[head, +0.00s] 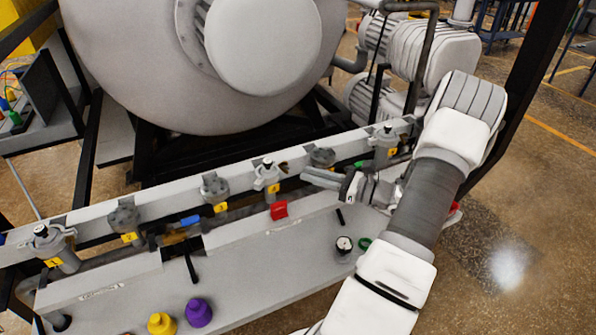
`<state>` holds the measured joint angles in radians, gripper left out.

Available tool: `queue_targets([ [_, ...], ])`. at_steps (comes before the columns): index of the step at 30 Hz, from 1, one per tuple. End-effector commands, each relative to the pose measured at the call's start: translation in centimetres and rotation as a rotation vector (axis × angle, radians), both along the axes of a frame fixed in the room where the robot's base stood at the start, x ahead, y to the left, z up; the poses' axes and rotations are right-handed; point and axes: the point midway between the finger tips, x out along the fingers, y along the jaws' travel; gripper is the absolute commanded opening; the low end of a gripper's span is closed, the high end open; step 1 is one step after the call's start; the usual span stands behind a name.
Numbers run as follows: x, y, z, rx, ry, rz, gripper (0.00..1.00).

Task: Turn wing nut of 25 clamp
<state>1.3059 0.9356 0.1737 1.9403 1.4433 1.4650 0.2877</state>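Several grey clamp-like fittings stand along a pale rail. One fitting (267,174), beside a yellow number tag, has a small dark part (284,167) at its right that may be a wing nut; it is too small to be sure. I cannot tell which fitting is the 25 clamp. My gripper (305,176) reaches in from the right, its fingers pointing left, in front of the rail. The fingertips appear a short way right of this fitting, with a visible gap. Nothing shows between them, and their spacing is unclear from this side.
A large grey furnace drum (130,70) stands behind the rail. A grey panel (250,275) in front bears a red block (279,210), a gauge (344,244), a yellow knob (161,324) and a purple knob (198,312). Pumps (425,50) stand at the back right.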

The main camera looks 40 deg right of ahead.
Motion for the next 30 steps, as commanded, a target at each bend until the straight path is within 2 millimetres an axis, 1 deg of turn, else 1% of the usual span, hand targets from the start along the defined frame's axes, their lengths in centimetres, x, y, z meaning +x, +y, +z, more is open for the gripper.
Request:
queue_targets([
  [1, -1.2, -0.7, -0.1, -0.002, 0.001, -0.006, 0.21],
  [9, -7.0, -3.6, -0.1, -0.002, 0.001, -0.003, 0.21],
  [12, -8.7, -4.4, -0.1, -0.002, 0.001, -0.002, 0.21],
  [15, -9.8, -5.0, -0.1, -0.001, 0.0, -0.002, 0.21],
  [21, -10.8, -5.4, 0.0, -0.001, 0.0, 0.0, 0.21],
  [30, -10.9, -5.4, 0.0, 0.0, 0.0, 0.0, 0.21],
])
